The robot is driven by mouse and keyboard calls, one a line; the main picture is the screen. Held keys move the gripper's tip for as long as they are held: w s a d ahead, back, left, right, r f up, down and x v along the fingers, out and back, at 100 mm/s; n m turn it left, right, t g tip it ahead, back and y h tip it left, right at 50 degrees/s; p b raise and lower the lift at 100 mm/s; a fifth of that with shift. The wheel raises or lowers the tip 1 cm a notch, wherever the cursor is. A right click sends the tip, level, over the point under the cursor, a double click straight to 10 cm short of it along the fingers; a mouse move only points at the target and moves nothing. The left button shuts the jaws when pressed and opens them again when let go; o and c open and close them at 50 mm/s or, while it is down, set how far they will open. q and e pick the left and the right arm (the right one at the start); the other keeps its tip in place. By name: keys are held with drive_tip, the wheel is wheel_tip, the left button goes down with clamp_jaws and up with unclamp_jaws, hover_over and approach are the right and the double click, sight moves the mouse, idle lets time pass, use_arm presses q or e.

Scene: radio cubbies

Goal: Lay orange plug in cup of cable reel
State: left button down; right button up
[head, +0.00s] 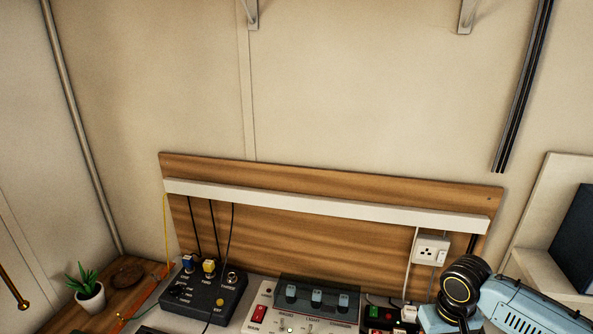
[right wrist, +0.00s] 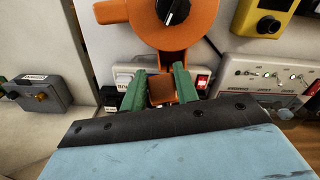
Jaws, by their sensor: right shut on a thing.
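In the right wrist view, my right gripper (right wrist: 160,82) has green fingers closed on a small orange block, which looks like the orange plug (right wrist: 162,93). Just beyond it is a larger orange body with a black knob, which looks like the cable reel (right wrist: 184,38). Its curved lower part lies close behind the fingertips. I cannot tell whether the plug touches it or lies inside its cup. The head view shows neither the reel nor the right gripper, only my blue right arm at lower right. My left gripper is in neither view.
A white socket box with a red switch (right wrist: 202,82) lies beyond the fingers. In the head view, a dark control box (head: 195,293), a light panel (head: 300,318) and a wall socket (head: 431,249) line the bench. A potted plant (head: 90,297) stands at left.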

drive_tip(key=shift+f, duration=0.2)
drive_tip(key=o, duration=1.2)
drive_tip(key=shift+c, duration=0.2)
wheel_tip(320, 180, up, 13)
drive_tip(key=shift+r+p, duration=0.2)
drive_tip(key=shift+p, duration=0.25)
